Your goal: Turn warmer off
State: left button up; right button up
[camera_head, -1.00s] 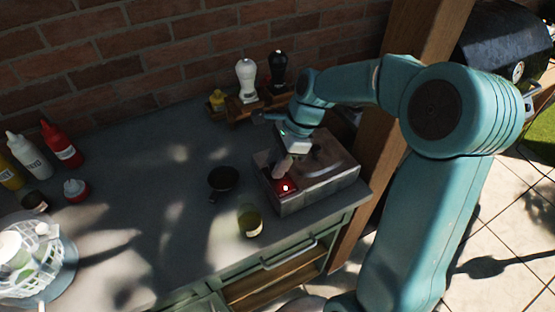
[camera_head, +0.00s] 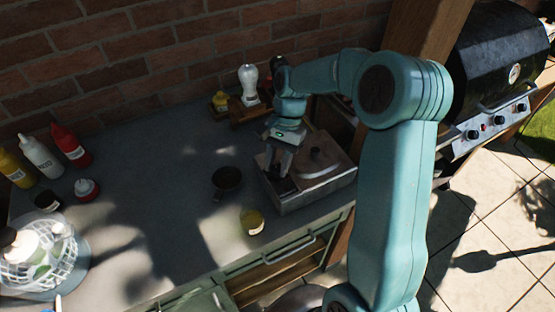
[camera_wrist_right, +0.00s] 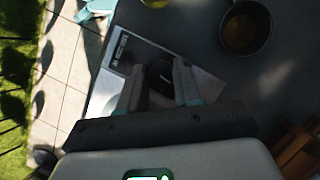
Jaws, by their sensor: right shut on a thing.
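The warmer is a grey metal box with a lidded top (camera_head: 322,163) at the right end of the counter in the head view. Its front corner panel (camera_head: 284,186) looks dark. My right gripper (camera_head: 276,170) points down at this panel. In the right wrist view, the two fingers of my right gripper (camera_wrist_right: 158,90) are on either side of a dark round knob (camera_wrist_right: 160,74) and shut on it. A silver panel with a dark label (camera_wrist_right: 121,50) lies beside the knob. The knob's pointer direction cannot be made out. My left gripper is not in view.
A bottle rack (camera_head: 248,111) is behind. Several sauce bottles (camera_head: 40,157) and a white basket (camera_head: 38,262) are at far left.

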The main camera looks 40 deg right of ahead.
jog(key=shift+w+n, duration=0.1)
jog(key=shift+n, duration=0.6)
jog(key=o, duration=1)
jog(key=shift+d, duration=0.1)
jog(key=v, duration=1.6)
jog(key=shift+w+r, duration=0.2)
jog(key=shift+w, duration=0.1)
